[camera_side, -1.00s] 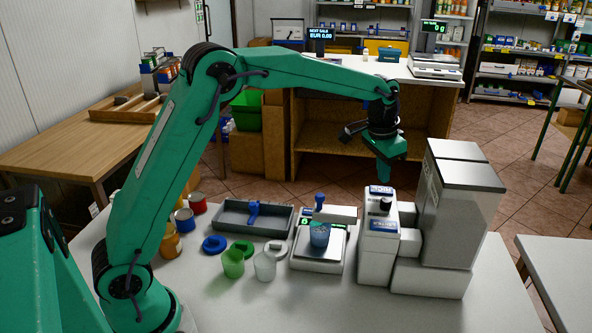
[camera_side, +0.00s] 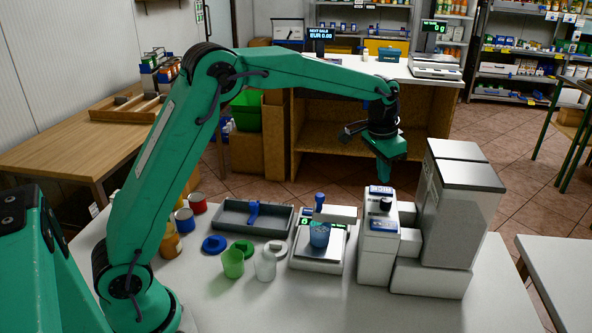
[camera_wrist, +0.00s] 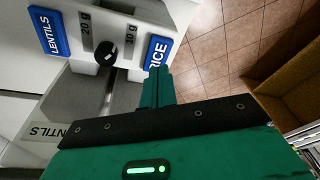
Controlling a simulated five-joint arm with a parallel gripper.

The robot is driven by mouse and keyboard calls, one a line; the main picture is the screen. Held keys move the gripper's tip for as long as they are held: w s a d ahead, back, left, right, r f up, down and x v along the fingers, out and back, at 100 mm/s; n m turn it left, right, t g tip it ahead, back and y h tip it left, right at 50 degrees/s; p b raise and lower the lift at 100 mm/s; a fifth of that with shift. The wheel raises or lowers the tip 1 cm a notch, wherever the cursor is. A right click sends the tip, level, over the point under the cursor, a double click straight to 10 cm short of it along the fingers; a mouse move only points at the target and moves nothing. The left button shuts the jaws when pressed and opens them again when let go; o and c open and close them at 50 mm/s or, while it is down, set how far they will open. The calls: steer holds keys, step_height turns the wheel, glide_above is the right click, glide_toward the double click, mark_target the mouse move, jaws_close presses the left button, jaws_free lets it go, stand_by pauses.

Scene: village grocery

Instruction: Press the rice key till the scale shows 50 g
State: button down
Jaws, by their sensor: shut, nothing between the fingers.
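The dispenser (camera_side: 378,252) has a blue rice key (camera_side: 381,190) on its far side and a blue lentils key (camera_side: 384,225) nearer the camera. My gripper (camera_side: 384,180) is shut and empty, pointing down at the rice key. In the wrist view the fingertips (camera_wrist: 160,72) overlap the edge of the rice key (camera_wrist: 155,50); I cannot tell whether they touch it. A black knob (camera_wrist: 106,54) sits between the 20 g and 10 g marks. A blue cup (camera_side: 319,236) stands on the scale (camera_side: 318,264). The scale's green display is partly hidden and its full reading is not legible.
Grey hoppers (camera_side: 462,205) stand right of the dispenser. The table's front right is clear.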

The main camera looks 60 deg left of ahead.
mark_target(378, 190)
steer(key=shift+r, duration=0.15)
step_height(378, 190, up, 5)
steer(key=shift+f, duration=0.1)
stand_by(0.7)
steer(key=s+a+r+n+t, duration=0.1)
steer(key=s+r, duration=0.2)
steer(key=s, duration=0.6)
steer(key=s+a+r+n+t, duration=0.1)
steer(key=s+r, duration=0.2)
steer(key=s, duration=0.6)
steer(key=s+f, duration=0.3)
steer(key=s, duration=0.5)
steer(key=s+a+f+n+t, duration=0.1)
steer(key=s+f, duration=0.1)
steer(key=s, duration=0.6)
steer(key=shift+a+f, duration=0.25)
steer(key=shift+f, duration=0.15)
